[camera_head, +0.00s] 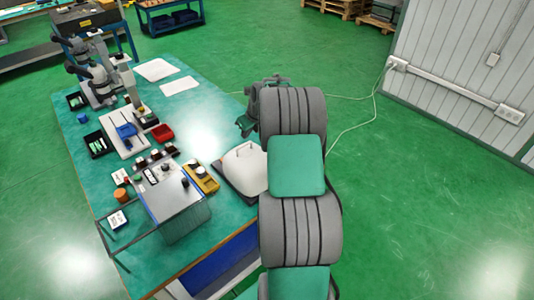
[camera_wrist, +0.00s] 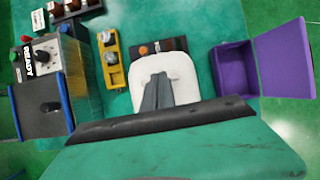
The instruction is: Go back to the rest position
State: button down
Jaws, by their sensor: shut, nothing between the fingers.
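My gripper shows at the lower middle of the wrist view, with its grey fingers (camera_wrist: 157,93) together and nothing between them. It appears in front of a white rounded plate on a dark base (camera_wrist: 180,70); I cannot tell the height between them. In the head view, my arm rises along the right side of the table, and part of its far end (camera_head: 245,122) shows beyond the plate (camera_head: 243,165). The fingertips cannot be made out there.
The green table (camera_head: 205,110) holds a control box marked READY (camera_wrist: 42,58), a yellow block with metal knobs (camera_wrist: 111,60), a red tray (camera_head: 162,133) and a microscope-like device (camera_head: 98,75). A purple box (camera_wrist: 233,70) stands open right of the plate. Green floor (camera_head: 420,190) is clear at right.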

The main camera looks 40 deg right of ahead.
jog(key=w+r+b, duration=0.2)
jog(key=w+r, duration=0.5)
jog(key=s+a+r+n, duration=0.2)
jog(key=a+r+n, duration=0.15)
jog(key=a, duration=0.25)
jog(key=s+a+r+n, duration=0.3)
jog(key=a+n, duration=0.2)
jog(key=s+a+r+n, duration=0.2)
jog(key=s+a+n, duration=0.5)
jog(key=a+n, duration=0.15)
jog(key=s+a+f+n, duration=0.1)
jog(key=s+a+n, duration=0.2)
jog(key=s+n, duration=0.3)
jog(key=s+a+f+n+b, duration=0.1)
jog(key=s+a+f+n, duration=0.1)
jog(key=s+n, duration=0.4)
jog(key=s+a+f+n, duration=0.2)
jog(key=s+a+n, duration=0.3)
jog(key=s, duration=0.4)
jog(key=shift+s+f+n+g+b, duration=0.2)
jog(key=shift+f+n+g+b, duration=0.15)
jog(key=shift+n, duration=0.35)
